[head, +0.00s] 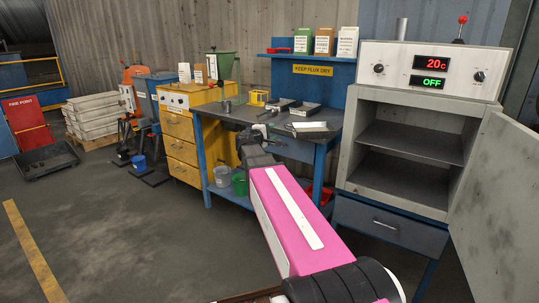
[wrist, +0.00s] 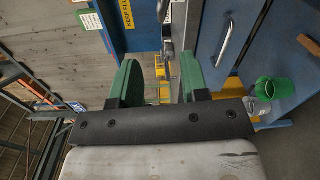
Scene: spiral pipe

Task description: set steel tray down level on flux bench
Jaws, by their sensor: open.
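The flux bench (head: 232,118) has a dark grey top on blue legs, in the middle of the head view. A flat, pale-topped shallow piece (head: 310,127) lies on its right front part; it looks like the steel tray, but I cannot be sure. My gripper (head: 256,138) is at the bench's front edge, left of that piece, and partly hidden by my arm. In the wrist view my gripper (wrist: 160,70) has its two green fingers spread, with no tray clearly seen between them.
Two small dark-and-pale boxes (head: 306,108) and a yellow holder (head: 258,98) stand at the bench's back. The oven (head: 410,125) on the right has its door (head: 500,200) wide open and its shelves look empty. Buckets (head: 240,184) sit under the bench. The floor at left front is clear.

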